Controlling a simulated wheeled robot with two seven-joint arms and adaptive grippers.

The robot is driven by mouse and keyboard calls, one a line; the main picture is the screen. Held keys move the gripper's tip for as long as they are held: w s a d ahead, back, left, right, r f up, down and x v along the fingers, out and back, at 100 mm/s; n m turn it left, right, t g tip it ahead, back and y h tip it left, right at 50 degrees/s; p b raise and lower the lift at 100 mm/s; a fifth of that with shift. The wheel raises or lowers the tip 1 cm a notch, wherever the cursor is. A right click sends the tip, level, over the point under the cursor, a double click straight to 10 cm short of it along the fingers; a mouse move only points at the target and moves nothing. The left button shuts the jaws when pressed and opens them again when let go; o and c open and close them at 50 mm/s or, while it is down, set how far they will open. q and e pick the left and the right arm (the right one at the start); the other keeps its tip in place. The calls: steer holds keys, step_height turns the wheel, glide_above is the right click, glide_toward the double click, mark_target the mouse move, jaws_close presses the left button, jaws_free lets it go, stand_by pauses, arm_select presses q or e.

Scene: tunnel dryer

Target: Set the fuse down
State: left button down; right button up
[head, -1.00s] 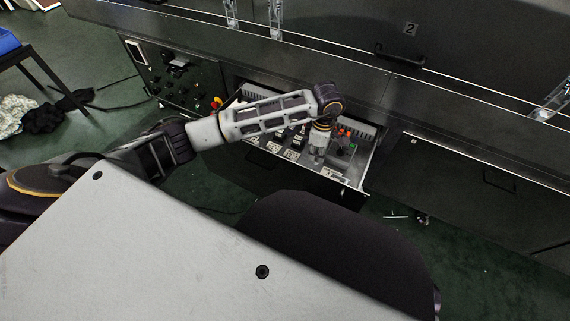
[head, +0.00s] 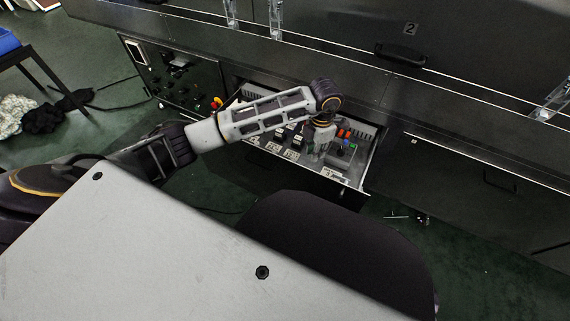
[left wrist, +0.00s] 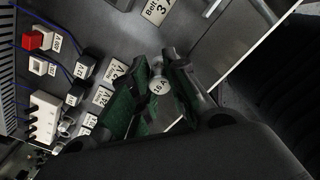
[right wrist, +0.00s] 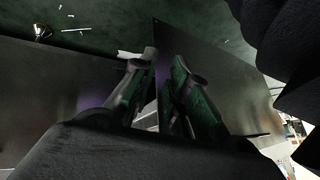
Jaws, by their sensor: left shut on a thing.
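The fuse (left wrist: 158,87) shows a round pale end marked 16 A, between the fingertips of my left gripper (left wrist: 157,75) in the left wrist view. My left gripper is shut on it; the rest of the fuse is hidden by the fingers. In the head view my left gripper (head: 318,148) points down over the open drawer (head: 350,186). A plate marked Belt 3 A (left wrist: 157,12) is beyond the fingertips. I cannot tell whether the fuse touches the drawer floor. My right gripper (right wrist: 165,62) shows no held object; its narrow finger gap is hard to judge.
The drawer walls are close around. Dark cabinet fronts (head: 470,180) stand to the right.

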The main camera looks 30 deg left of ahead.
arm_select(q)
steer(key=shift+f, duration=0.1)
arm_select(e)
steer(key=shift+f, duration=0.1)
stand_by(0.3)
